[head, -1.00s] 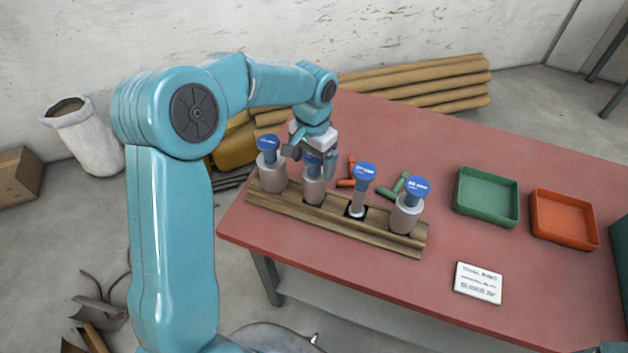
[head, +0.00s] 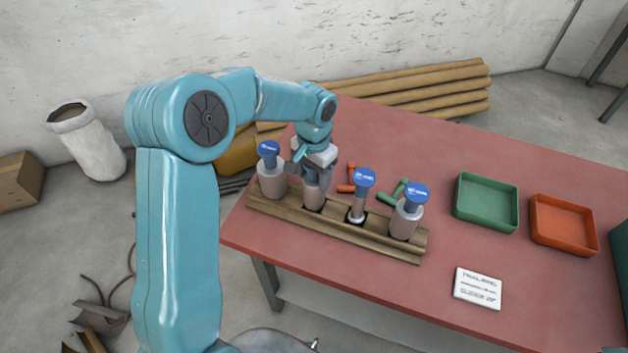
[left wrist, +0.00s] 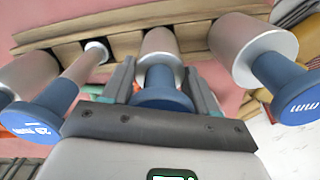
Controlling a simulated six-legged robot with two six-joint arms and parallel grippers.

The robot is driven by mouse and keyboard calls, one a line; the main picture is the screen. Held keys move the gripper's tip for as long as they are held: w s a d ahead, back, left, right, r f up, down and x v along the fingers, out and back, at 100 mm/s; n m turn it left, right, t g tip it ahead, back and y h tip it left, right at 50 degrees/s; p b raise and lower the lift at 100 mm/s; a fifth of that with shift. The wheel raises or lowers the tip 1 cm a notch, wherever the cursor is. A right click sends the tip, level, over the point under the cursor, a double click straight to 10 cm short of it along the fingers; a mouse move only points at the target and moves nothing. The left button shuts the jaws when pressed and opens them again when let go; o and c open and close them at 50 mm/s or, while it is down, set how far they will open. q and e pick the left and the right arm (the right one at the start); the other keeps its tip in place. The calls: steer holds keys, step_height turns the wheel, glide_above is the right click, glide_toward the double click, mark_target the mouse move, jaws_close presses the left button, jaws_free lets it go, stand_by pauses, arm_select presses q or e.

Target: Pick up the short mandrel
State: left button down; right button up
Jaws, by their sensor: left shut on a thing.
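Several mandrels with grey cylinders and blue caps stand upright in a wooden rack (head: 375,238) on the red table. My left gripper (head: 311,172) is at the second mandrel from the left (head: 313,197), and its jaws are shut around the blue cap part. In the left wrist view, this mandrel (left wrist: 161,42) lies between the two fingers of my left gripper (left wrist: 158,80). It still stands at its rack slot. Its label is hidden, so I cannot read its size. My right gripper is not in view.
The mandrel at the far left (head: 272,181), the thin mandrel (head: 358,207) and the right mandrel (head: 406,221) stand close by. Red and green sticks lie behind the rack. A green tray (head: 487,230), an orange tray (head: 563,252) and a white card (head: 478,297) are to the right.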

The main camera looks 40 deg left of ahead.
arm_select(q)
step_height(320, 180, up, 25)
steer(key=p, duration=0.5)
steer(key=shift+p, duration=0.3)
steer(key=shift+f, duration=0.15)
stand_by(1.2)
